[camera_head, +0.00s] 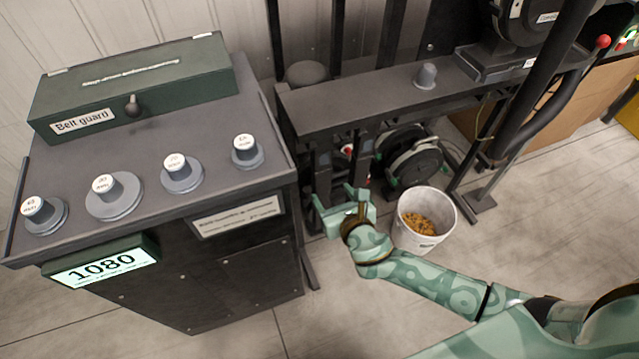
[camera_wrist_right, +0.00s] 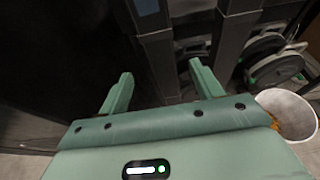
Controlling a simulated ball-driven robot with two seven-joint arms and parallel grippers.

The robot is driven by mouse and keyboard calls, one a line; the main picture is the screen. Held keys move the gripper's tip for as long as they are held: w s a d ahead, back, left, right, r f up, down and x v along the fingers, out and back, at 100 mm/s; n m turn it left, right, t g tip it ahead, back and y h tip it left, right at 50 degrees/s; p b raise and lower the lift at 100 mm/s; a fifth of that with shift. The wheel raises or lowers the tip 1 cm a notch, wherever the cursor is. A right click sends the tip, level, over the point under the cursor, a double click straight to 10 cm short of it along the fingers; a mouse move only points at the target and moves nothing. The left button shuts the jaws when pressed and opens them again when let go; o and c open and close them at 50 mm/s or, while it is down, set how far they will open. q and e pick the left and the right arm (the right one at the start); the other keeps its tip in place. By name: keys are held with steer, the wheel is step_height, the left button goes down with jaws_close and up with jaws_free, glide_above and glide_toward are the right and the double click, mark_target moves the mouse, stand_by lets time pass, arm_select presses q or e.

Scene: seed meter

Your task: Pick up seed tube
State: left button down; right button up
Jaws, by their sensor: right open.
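No part in view can be told for certain as the seed tube. A thick black bent tube (camera_head: 545,105) runs down beside the dark stand at the right in the head view, and I cannot tell whether it is the one. My right gripper (camera_head: 338,200) is open, in front of the bench legs and left of a white bucket. It also shows in the wrist view (camera_wrist_right: 160,72), with its two fingers apart and nothing between them. It is well left of the black tube. My left gripper is not in view.
The bucket (camera_head: 403,222) holds yellow-brown grains. A dark bench (camera_head: 350,105) with a small grey cap (camera_head: 426,76) stands behind; a reel (camera_head: 412,160) sits below. A dark cabinet (camera_head: 150,135) at left carries several knobs, a green box (camera_head: 190,80) and a 1080 display (camera_head: 103,267). Floor is clear in front.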

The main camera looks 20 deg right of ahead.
mark_target(323, 181)
steer(key=b+x, duration=0.1)
steer(key=x, duration=0.2)
steer(key=shift+d+f, duration=0.1)
steer(key=shift+f, duration=0.1)
steer(key=shift+w+f, duration=0.1)
steer(key=shift+w, duration=0.5)
steer(key=b+x, duration=0.2)
steer(key=shift+w+f, duration=0.1)
steer(key=shift+w, duration=0.3)
steer(key=shift+w+f+b, duration=0.25)
steer(key=shift+w+b, duration=0.15)
steer(key=shift+w, duration=0.45)
steer(key=shift+r, duration=0.25)
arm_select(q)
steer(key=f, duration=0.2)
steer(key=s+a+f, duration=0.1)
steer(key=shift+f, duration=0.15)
arm_select(e)
steer(key=c, duration=1.2)
